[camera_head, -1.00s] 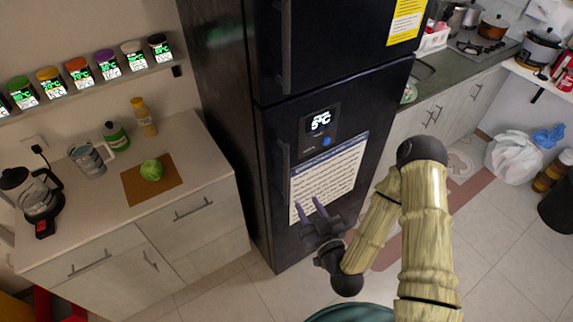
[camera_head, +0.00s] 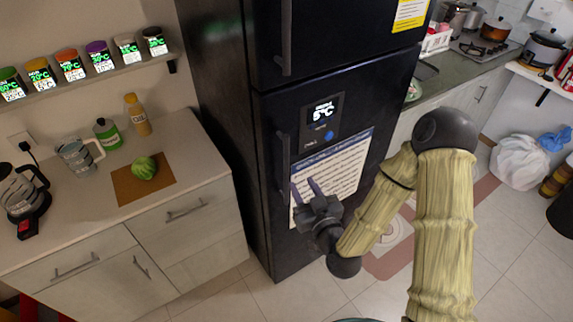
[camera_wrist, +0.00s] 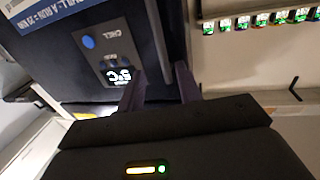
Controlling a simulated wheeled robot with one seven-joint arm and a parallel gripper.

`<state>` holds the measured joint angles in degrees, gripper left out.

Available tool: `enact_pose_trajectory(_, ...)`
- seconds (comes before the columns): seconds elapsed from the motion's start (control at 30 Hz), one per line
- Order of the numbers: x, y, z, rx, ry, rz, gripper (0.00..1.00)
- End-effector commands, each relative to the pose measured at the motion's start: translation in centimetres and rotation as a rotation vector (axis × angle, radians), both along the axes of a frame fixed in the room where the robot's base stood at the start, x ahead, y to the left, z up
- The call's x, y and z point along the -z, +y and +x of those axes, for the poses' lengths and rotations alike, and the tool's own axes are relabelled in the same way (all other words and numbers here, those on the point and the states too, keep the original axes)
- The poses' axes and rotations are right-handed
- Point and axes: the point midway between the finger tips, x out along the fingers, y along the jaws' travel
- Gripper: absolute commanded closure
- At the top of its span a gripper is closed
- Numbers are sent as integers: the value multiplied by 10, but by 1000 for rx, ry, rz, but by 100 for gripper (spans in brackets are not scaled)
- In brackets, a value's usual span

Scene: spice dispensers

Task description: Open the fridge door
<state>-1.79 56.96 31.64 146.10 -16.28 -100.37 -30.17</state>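The black fridge has an upper door (camera_head: 340,40) and a lower door (camera_head: 350,110), both shut. The lower door carries a lit "5°C" panel (camera_head: 321,117), a printed sheet (camera_head: 345,170) and a vertical dark handle (camera_head: 283,165) along its left edge. The upper door has a similar handle (camera_head: 286,40). My gripper (camera_head: 305,187) is open and empty in front of the lower door, slightly right of the lower part of its handle. In the wrist view my gripper (camera_wrist: 158,82) has its fingers apart, with a dark upright bar, seemingly the handle (camera_wrist: 157,42), showing between them. I see no clear contact.
A counter (camera_head: 90,220) with drawers stands left of the fridge, holding a cabbage on a board (camera_head: 130,187), bottles and a coffee maker (camera_head: 22,195). A spice shelf (camera_head: 90,78) hangs above. The tiled floor (camera_head: 300,290) in front of the fridge is clear.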

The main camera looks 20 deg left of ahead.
Motion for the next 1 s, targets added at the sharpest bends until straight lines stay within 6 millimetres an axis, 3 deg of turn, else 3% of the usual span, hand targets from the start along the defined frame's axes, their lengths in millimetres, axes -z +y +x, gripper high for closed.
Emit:
enact_pose_trajectory(0.2, 4, 3, 2, -1, -3, -2, 65)
enact_pose_trajectory(0.53, 1, 23, 27, 0, -1, 0, 65)
enact_pose_trajectory(1.0, -2, 65, 80, -1, 1, -1, 65)
